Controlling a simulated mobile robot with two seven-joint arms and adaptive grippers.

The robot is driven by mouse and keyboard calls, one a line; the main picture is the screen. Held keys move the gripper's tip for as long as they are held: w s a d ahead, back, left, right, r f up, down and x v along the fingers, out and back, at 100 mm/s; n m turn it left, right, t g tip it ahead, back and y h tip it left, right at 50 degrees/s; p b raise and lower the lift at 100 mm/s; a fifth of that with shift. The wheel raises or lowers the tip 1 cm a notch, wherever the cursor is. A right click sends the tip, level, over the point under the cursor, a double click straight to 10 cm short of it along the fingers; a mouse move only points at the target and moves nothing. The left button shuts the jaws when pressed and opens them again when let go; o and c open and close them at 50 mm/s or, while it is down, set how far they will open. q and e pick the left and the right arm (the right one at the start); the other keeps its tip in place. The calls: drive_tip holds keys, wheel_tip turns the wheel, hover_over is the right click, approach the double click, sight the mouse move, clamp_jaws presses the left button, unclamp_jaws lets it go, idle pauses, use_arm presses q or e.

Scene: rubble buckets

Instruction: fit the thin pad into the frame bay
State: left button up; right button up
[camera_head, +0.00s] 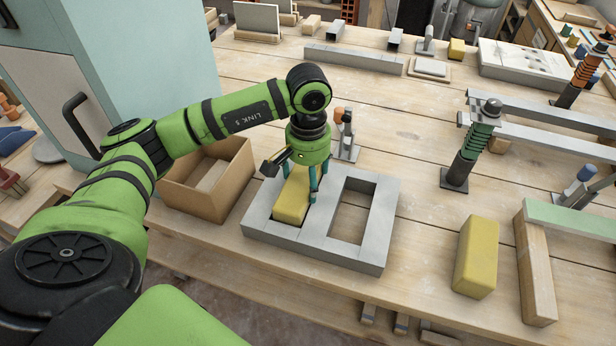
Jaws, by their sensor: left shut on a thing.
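A grey frame (387,228) with two rectangular bays lies on the wooden table in front of me. Its right bay is empty and shows bare wood. A yellow pad (291,200) is at the left bay, its top standing above the frame's rim; I cannot tell whether it touches the bottom. My left gripper (293,184) reaches down from above and is shut on this yellow pad, with a teal finger on its right side and a dark part on its left. The gripper hides the pad's far end. My right gripper is out of view.
A cardboard box (210,180) stands close left of the frame. A thicker yellow block (476,257) and a wooden bar (535,265) lie to the right. A toggle clamp (345,140) stands just behind the frame, and a green-black post (467,160) farther right.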

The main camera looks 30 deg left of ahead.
use_arm(q)
drive_tip(key=shift+f+b, duration=0.45)
drive_tip(key=shift+b, duration=0.05)
drive_tip(key=shift+r, duration=0.1)
drive_tip(key=shift+r, duration=0.1)
drive_tip(key=shift+r, duration=0.5)
idle(0.5)
idle(0.4)
